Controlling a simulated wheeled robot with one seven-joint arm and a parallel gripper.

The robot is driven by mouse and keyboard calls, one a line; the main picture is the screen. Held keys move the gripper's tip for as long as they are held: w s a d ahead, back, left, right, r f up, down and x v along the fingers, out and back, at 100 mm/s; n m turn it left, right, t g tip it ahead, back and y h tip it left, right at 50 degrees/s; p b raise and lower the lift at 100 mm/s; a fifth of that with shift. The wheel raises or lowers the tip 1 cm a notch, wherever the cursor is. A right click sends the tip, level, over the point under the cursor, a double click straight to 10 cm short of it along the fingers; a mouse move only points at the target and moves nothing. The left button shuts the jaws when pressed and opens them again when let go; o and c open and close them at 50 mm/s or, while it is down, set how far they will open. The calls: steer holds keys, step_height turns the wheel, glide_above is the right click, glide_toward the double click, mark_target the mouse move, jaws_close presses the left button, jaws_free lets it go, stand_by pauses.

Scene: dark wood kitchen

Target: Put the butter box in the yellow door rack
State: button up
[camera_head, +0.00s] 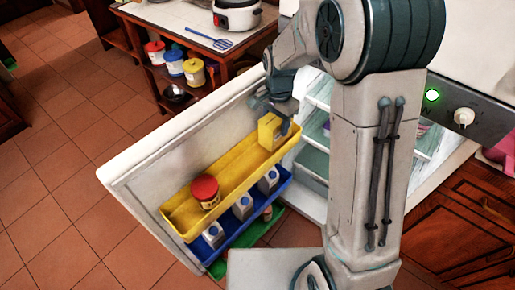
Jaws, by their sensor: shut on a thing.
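The butter box (269,132) is a small yellow box at the right end of the yellow door rack (177,213). Its lower part is at the rack's opening; I cannot tell whether it rests on the rack's floor. My gripper (283,121) is shut on the butter box from above and behind. My arm hides part of the gripper's fingers. The yellow rack is a long tray on the inside of the open fridge door (142,170). A jar with a red lid (205,189) stands in its left half.
A blue rack (244,222) below holds several cartons with blue caps. The fridge interior (315,150) is open behind my arm. A wooden shelf unit with a rice cooker (236,14) and several coloured jars stands at the back. Tiled floor lies clear at left.

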mark_target(261, 121)
steer(key=a+f, duration=0.1)
steer(key=s+a+f+b, duration=0.1)
steer(key=a, duration=0.1)
steer(key=a+f, duration=0.1)
steer(key=shift+s+a, duration=0.2)
steer(key=shift+s, duration=0.15)
steer(key=shift+f+b, duration=1.55)
steer(key=shift+f, duration=0.4)
steer(key=shift+f, duration=0.15)
steer(key=o, duration=1.1)
steer(key=shift+o, duration=0.2)
step_height(261, 121, up, 12)
steer(key=shift+r, duration=0.2)
